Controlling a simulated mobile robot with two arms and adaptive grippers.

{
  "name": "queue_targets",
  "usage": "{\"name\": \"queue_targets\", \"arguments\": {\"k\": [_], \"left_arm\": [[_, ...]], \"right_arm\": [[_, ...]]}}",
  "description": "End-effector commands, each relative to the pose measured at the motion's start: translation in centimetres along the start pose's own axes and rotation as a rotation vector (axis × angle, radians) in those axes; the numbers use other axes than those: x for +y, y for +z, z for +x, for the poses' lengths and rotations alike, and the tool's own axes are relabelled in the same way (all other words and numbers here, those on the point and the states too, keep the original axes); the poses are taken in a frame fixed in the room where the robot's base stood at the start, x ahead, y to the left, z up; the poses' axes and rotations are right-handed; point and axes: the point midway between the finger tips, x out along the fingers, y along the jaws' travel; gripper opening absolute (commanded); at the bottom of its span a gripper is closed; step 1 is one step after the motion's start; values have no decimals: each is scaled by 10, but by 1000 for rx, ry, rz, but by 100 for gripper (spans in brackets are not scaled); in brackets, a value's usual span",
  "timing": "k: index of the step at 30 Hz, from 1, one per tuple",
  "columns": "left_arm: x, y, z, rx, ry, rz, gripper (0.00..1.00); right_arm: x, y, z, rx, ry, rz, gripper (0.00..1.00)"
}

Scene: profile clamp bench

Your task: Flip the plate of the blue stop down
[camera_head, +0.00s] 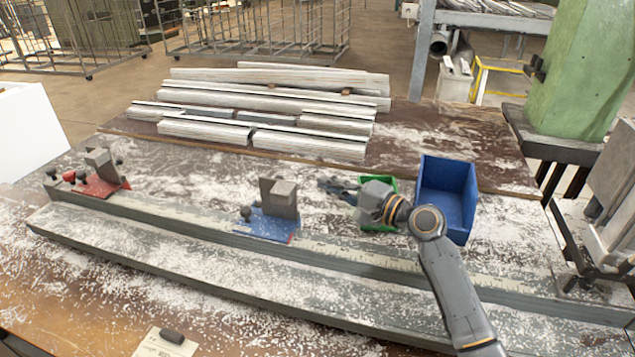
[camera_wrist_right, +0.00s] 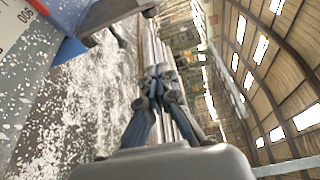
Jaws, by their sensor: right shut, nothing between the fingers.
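The blue stop (camera_head: 265,226) sits on the long rail at mid-table in the head view. My left gripper is not in view.
A red stop (camera_head: 100,186) stands further left on the rail (camera_head: 350,258). A green bin (camera_head: 391,188) and a blue bin (camera_head: 447,209) stand behind my right arm. Metal profiles (camera_head: 270,103) lie at the back. A green machine column (camera_head: 580,75) rises at the right.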

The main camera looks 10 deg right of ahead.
Motion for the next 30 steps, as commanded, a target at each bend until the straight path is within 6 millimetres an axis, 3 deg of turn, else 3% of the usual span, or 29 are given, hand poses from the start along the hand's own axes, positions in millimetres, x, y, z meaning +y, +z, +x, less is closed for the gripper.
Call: {"name": "queue_targets", "arguments": {"k": [5,14,21,30], "left_arm": [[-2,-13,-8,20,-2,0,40],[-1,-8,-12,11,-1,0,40],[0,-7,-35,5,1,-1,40],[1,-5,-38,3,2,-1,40]], "right_arm": [[-3,1,36,-2,-1,3,0],[-2,1,87,-2,-1,0,0],[-3,30,75,-1,1,-1,0],[-1,38,71,0,0,-1,0]]}}
